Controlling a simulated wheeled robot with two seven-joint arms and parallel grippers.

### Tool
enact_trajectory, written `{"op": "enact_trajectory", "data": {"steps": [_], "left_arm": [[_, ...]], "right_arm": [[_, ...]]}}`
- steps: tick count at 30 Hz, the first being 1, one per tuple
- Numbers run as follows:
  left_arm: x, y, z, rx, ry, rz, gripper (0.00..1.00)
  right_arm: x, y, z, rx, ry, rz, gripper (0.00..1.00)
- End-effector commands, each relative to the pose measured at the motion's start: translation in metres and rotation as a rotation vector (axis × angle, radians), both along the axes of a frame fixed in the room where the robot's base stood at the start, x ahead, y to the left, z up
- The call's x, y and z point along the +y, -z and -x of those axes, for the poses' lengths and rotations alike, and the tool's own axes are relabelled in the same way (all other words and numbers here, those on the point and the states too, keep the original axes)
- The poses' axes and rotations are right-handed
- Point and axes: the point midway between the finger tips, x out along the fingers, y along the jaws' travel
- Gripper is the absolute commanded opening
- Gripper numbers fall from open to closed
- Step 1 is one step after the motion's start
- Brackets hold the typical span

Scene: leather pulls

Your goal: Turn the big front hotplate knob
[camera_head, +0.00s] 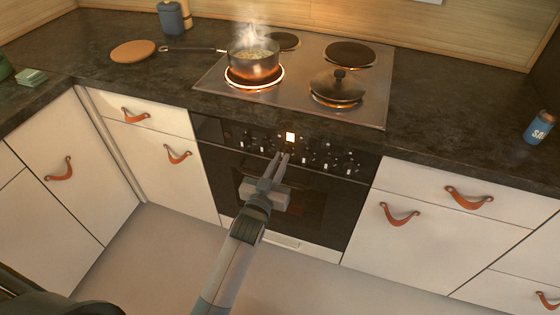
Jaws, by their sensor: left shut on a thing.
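The hob (302,102) is set in the dark worktop. Its front left hotplate (255,83) glows orange under a steaming pan (254,60). A row of small knobs (330,157) and a lit display (291,137) are on the black oven panel below. My left gripper (281,158) reaches up to this panel, its fingertips just below the display. It is shut on a knob there, which the fingers mostly hide. I cannot tell the knob's angle or its marking. My right gripper is not in view.
A lidded pot (337,87) stands on the front right hotplate. The pan's handle (190,49) points left toward a round wooden board (133,51). The oven door (300,200) is below the panel. Drawers with leather pulls (399,215) flank the oven.

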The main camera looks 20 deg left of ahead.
Motion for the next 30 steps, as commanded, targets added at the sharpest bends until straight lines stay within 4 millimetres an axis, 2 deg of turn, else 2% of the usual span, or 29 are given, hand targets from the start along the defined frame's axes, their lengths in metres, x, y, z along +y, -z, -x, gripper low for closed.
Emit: {"op": "enact_trajectory", "data": {"steps": [5, 6, 8, 9, 22, 30], "left_arm": [[0.000, 0.001, 0.000, 0.002, 0.000, 0.003, 0.00], [0.000, 0.001, 0.000, 0.002, 0.000, 0.003, 0.12], [0.000, 0.001, 0.000, 0.001, 0.000, 0.002, 0.27], [0.000, 0.001, 0.000, 0.001, 0.000, 0.002, 0.29], [0.000, 0.000, 0.005, 0.000, 0.000, 0.000, 0.29], [0.001, 0.001, 0.033, 0.001, 0.000, -0.001, 0.29]], "right_arm": [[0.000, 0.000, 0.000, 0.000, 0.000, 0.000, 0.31], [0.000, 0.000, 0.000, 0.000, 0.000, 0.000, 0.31], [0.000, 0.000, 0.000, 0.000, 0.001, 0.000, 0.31], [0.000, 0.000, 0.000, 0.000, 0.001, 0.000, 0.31], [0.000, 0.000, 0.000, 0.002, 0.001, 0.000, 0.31], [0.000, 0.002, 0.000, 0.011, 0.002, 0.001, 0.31]]}}
